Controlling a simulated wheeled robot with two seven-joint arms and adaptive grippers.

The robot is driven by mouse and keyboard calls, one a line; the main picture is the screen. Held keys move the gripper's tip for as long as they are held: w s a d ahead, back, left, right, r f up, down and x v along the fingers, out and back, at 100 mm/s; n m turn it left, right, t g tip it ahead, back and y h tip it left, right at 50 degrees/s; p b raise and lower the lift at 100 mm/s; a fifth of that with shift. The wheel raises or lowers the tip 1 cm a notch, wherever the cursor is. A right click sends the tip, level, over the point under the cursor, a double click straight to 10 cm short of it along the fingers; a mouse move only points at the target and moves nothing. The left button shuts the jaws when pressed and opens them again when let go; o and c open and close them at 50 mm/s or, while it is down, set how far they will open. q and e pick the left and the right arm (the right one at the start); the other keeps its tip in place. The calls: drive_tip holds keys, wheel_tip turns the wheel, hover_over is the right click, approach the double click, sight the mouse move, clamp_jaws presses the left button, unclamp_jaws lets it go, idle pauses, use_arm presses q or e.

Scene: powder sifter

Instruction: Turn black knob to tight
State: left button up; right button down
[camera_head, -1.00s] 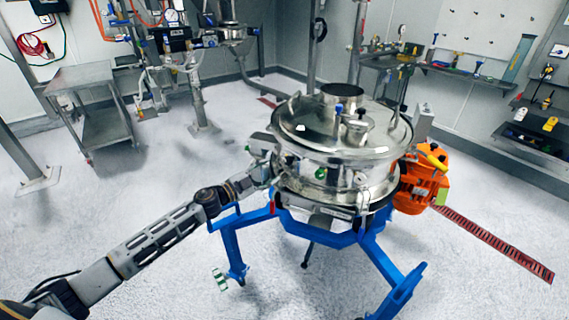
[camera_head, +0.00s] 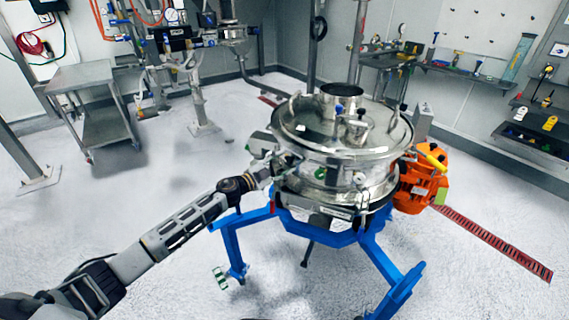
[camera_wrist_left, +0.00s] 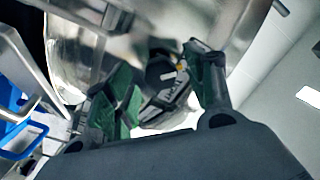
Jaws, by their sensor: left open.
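The steel powder sifter (camera_head: 340,175) stands on a blue frame in the middle of the head view. My left gripper (camera_head: 284,160) is at the left side of its drum, small and partly lost against the steel. In the left wrist view my left gripper (camera_wrist_left: 160,85) is open, its two green-padded fingers spread. A dark, round knob-like part (camera_wrist_left: 168,72) with a pale bit on it shows between the fingers, close to the steel drum (camera_wrist_left: 85,50). I cannot tell whether a finger touches it. The knob is not clear in the head view. My right gripper is not in view.
The blue frame (camera_head: 375,255) spreads its legs below the sifter. An orange unit (camera_head: 420,185) is on the sifter's right side. A grey cart (camera_head: 105,125) stands at the back left. The floor in front is clear.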

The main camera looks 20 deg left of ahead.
use_arm(q)
drive_tip(key=shift+w+d, duration=0.35)
drive_tip(key=shift+w, duration=0.15)
drive_tip(key=c, duration=1)
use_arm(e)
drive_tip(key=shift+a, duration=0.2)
